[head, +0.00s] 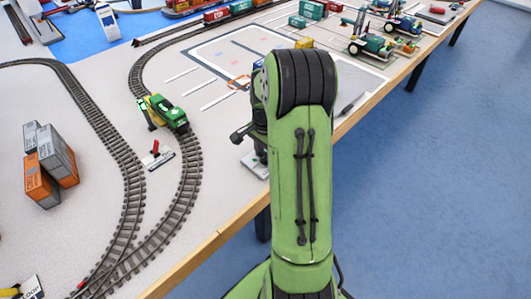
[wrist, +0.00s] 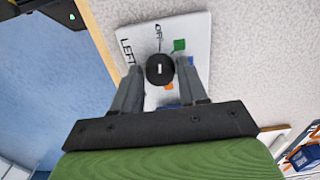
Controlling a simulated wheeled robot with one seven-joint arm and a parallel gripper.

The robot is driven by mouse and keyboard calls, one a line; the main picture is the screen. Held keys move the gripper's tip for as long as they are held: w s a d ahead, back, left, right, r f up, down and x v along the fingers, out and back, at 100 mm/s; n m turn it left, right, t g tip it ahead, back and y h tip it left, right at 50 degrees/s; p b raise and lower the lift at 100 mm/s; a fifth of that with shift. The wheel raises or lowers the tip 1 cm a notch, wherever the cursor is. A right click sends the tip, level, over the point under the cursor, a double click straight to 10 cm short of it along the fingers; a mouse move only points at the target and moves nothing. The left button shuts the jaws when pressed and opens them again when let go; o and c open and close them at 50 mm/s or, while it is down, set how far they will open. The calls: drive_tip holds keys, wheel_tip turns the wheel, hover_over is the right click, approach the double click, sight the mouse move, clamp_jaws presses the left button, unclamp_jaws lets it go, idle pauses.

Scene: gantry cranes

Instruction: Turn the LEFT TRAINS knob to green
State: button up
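The black round knob (wrist: 160,72) with a short white mark sits on a white plate (wrist: 194,28) in the wrist view. The plate reads "LEFT", with the rest of that line hidden, and has a label like "OFF" at its top. The white mark runs roughly up-down in the picture. My gripper (wrist: 160,68) is open, one finger on each side of the knob; I cannot tell whether they touch it. In the head view my arm hides most of the plate (head: 252,162).
The plate is near the wooden table edge (head: 220,236). Left of it are a green locomotive (head: 164,111) on curved track, a small plate with a red lever (head: 156,155) and stacked containers (head: 50,165). Cranes stand at the far right.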

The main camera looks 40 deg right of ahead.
drive_tip(key=c, duration=0.7)
drive_tip(key=shift+o, duration=0.2)
drive_tip(key=shift+m, duration=0.4)
drive_tip(key=m+p, duration=0.1)
drive_tip(key=m, duration=0.1)
drive_tip(key=shift+r+m, duration=0.1)
drive_tip(key=shift+m, duration=0.3)
drive_tip(key=shift+m+p, duration=0.45)
drive_tip(key=shift+m, duration=1.65)
drive_tip(key=o, duration=1)
drive_tip(key=shift+o, duration=0.2)
